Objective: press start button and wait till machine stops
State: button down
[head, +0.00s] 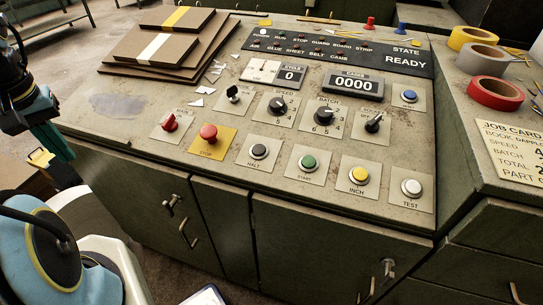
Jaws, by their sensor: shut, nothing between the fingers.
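The green START button (308,162) sits on a pale square plate in the front row of the sloping control panel (225,135), between the dark HALT button (259,151) and the yellow INCH button (359,174). The state display (406,58) reads READY. The counter (353,84) reads 0000 and the cycle display (290,76) reads 0. My gripper (60,150) is at the left edge, partly cut off, with teal fingers shut and empty. It is beyond the panel's left side, well away from the START button and touching no control.
A red STOP button (208,132) on a yellow plate and a white TEST button (411,187) share the front row. Knobs and switches stand behind. Brown boards (165,45) lie at the back left. Tape rolls (495,92) sit on the right. Space above the front buttons is clear.

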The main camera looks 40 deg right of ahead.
aim_at(309, 162)
jog(key=i+j+z, duration=0.2)
jog(key=i+j, duration=0.25)
jog(key=j, duration=0.15)
jog(key=k+l+z, duration=0.1)
jog(key=z, duration=0.35)
jog(key=l+z, duration=0.2)
jog(key=z, duration=0.25)
jog(key=k+l+z, duration=0.1)
jog(key=z, duration=0.35)
jog(key=l, duration=0.1)
